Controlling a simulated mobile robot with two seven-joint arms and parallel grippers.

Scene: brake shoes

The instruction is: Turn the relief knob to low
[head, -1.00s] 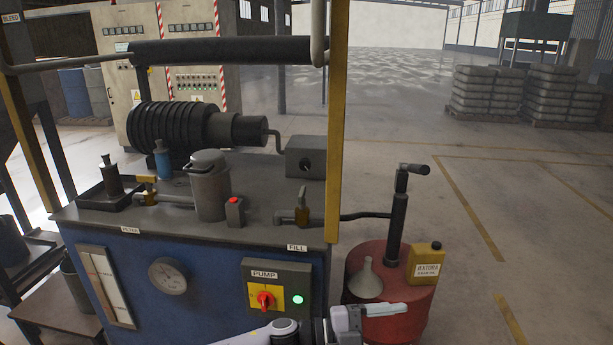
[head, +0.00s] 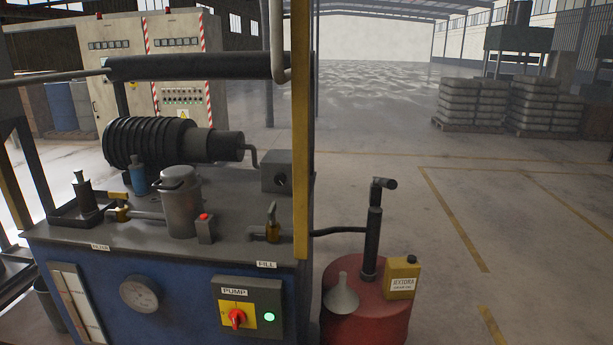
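No knob labelled relief can be made out in the head view. A blue hydraulic unit (head: 200,277) with a dark top stands at the left. On its front is a PUMP switch box (head: 265,291) with a red rotary knob (head: 236,318) on a yellow plate and a lit green lamp (head: 269,317). A round gauge (head: 139,294) is left of it. On top are a grey block (head: 287,172) with a dark round opening, a small box with a red button (head: 204,217), and a brass valve (head: 272,226) behind the FILL label. Neither gripper is in view.
A yellow post (head: 301,130) rises at the unit's right front corner. Right of it stands a red drum (head: 367,318) with a hand pump (head: 373,230), funnel (head: 341,295) and yellow can (head: 402,277). The floor farther right is open.

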